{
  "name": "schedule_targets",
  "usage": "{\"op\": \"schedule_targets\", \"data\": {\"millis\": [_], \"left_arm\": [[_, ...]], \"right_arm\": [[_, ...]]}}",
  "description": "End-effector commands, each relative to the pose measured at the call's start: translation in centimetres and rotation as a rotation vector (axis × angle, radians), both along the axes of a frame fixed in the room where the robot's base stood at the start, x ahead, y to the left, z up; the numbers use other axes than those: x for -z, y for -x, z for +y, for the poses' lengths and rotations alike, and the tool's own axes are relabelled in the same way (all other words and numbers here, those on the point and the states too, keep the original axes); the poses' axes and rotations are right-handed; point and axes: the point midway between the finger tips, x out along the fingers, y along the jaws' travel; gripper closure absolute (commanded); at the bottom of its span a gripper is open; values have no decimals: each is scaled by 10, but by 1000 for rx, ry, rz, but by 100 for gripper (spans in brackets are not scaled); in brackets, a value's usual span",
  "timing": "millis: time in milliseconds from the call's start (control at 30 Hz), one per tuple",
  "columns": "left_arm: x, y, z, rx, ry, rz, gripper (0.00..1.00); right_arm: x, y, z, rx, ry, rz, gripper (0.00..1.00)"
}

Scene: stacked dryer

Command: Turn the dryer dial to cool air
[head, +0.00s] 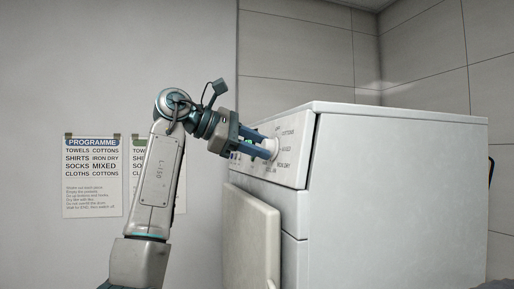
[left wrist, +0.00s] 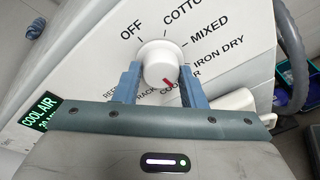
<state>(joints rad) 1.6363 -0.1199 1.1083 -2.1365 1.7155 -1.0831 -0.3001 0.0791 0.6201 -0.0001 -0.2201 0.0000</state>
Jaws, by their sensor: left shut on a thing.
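The white dryer (head: 395,190) stands right of centre in the head view, its control panel (head: 290,172) facing left. The round white dial (left wrist: 160,62) is on this panel; it also shows in the head view (head: 271,148). My left gripper (head: 268,150) is shut on the dial, one blue finger on each side in the left wrist view (left wrist: 160,85). The green display (left wrist: 41,120) reads "COOL AIR", with a cut-off line beneath. My right gripper is out of view.
A light door panel (head: 252,230) is on the dryer's front, below the control panel. A programme sheet (head: 92,175) hangs on the left wall, with another partly behind my arm. A grey hose (left wrist: 291,55) shows at the right of the left wrist view.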

Motion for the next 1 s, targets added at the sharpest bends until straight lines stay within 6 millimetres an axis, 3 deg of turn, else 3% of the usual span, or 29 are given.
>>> {"op": "schedule_targets", "data": {"millis": [700, 733, 800, 1000], "left_arm": [[2, 0, 0, 15, -25, -64, 86], [2, 0, 0, 15, -25, -64, 57], [2, 0, 0, 14, -24, -65, 43], [1, 0, 0, 13, -22, -66, 41]], "right_arm": [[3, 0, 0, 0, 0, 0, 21], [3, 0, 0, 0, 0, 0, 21], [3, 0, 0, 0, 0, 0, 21], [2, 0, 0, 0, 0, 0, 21]]}}
